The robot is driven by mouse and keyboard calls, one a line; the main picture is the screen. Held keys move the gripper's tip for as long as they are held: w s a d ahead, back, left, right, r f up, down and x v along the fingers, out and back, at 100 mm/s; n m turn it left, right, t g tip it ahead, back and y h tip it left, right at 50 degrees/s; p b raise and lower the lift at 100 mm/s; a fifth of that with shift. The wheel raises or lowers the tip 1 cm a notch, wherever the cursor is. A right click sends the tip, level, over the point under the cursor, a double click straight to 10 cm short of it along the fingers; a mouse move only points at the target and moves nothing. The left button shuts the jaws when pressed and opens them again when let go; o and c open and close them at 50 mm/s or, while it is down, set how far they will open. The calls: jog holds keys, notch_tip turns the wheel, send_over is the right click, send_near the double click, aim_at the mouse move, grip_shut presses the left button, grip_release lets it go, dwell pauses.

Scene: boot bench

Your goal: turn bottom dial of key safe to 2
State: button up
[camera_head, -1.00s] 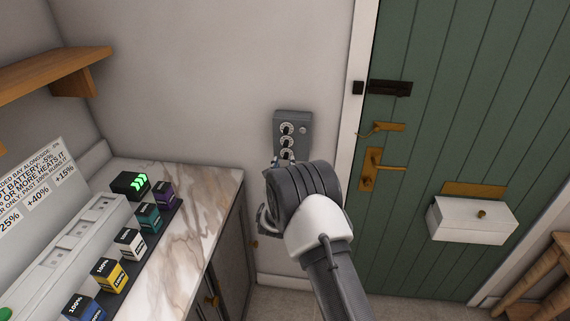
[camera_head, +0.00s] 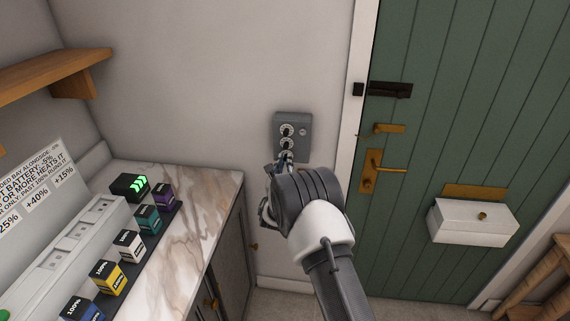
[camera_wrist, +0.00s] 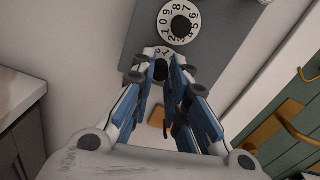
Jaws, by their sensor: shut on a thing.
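The grey key safe (camera_head: 305,127) hangs on the wall left of the green door, with white dials in a column. In the wrist view, a numbered dial (camera_wrist: 179,20) shows clearly above my gripper. The bottom dial (camera_wrist: 165,53) is below it, mostly hidden by my fingers; only part of its white rim and dark centre shows, so I cannot read its setting. My gripper (camera_wrist: 161,71) is shut on the bottom dial, one finger on each side. In the head view, my gripper (camera_head: 280,165) is at the safe's lower end, partly hidden by my wrist.
A marble-topped cabinet (camera_head: 215,185) stands at left, with a charging rack and several coloured batteries. The green door (camera_head: 450,130) with brass handle (camera_head: 385,168) and a white box (camera_head: 470,220) are at right. The wall above the safe is clear.

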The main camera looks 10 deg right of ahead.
grip_shut()
jog(key=shift+f+m+b, duration=0.1)
jog(key=shift+m+b, duration=0.2)
jog(key=shift+b, duration=0.15)
jog(key=m+b, duration=0.6)
jog(key=b, duration=0.2)
jog(key=shift+m, duration=0.4)
jog(key=o, duration=0.6)
grip_release()
jog(key=shift+o, duration=0.2)
